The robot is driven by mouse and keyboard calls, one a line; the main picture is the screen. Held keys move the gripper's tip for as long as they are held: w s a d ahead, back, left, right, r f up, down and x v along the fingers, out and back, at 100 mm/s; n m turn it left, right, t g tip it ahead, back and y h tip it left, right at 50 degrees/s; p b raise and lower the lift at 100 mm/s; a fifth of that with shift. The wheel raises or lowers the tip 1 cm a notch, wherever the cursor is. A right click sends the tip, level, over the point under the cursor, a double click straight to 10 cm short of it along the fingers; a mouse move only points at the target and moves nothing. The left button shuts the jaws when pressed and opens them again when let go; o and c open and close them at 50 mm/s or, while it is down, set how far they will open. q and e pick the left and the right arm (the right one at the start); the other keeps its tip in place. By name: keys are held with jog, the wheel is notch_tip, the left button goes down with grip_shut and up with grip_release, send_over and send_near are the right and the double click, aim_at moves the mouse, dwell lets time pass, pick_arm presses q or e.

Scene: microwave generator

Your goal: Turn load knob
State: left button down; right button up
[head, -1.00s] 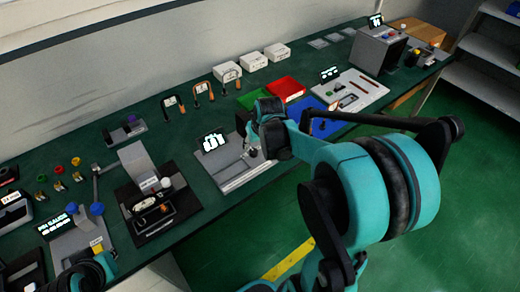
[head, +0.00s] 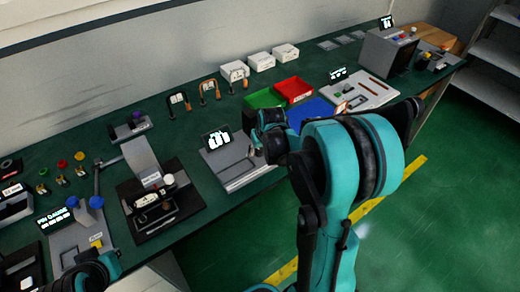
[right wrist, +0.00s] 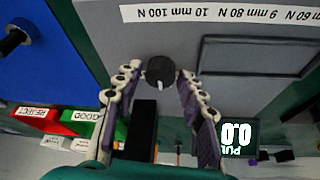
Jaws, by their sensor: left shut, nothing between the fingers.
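In the right wrist view, the load knob (right wrist: 160,72) is a dark round knob with a pale mark, by the edge of a grey panel with printed newton and millimetre values. My right gripper (right wrist: 157,76) is open, one finger on each side of the knob, with small gaps visible. In the head view, my right gripper (head: 268,138) is over the grey device (head: 225,156) with a lit display (head: 217,138); it hides the knob there. My left gripper (head: 85,278) is at the bottom left, mostly cut off, and away from the knob.
Green (head: 264,98), red (head: 293,89) and blue (head: 310,112) bins lie just behind my right gripper. A black-based fixture (head: 183,208) stands left of the grey device. A pin gauge station (head: 72,238) is near my left gripper. The floor in front is clear.

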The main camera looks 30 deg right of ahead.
grip_shut()
jog(key=m+h, duration=0.1)
jog(key=m, duration=0.1)
jog(key=m+g+h, duration=0.1)
jog(key=m, duration=0.2)
jog(key=shift+w+a+m, duration=0.1)
jog(key=shift+a+m, duration=0.1)
jog(key=shift+m, duration=0.1)
jog(key=m+g, duration=0.1)
jog(key=m, duration=0.2)
jog(key=m+g+h, duration=0.1)
jog(key=m, duration=0.2)
jog(key=shift+w+h, duration=0.1)
jog(key=shift+h, duration=0.2)
dwell(0.3)
jog(key=o, duration=0.5)
grip_release()
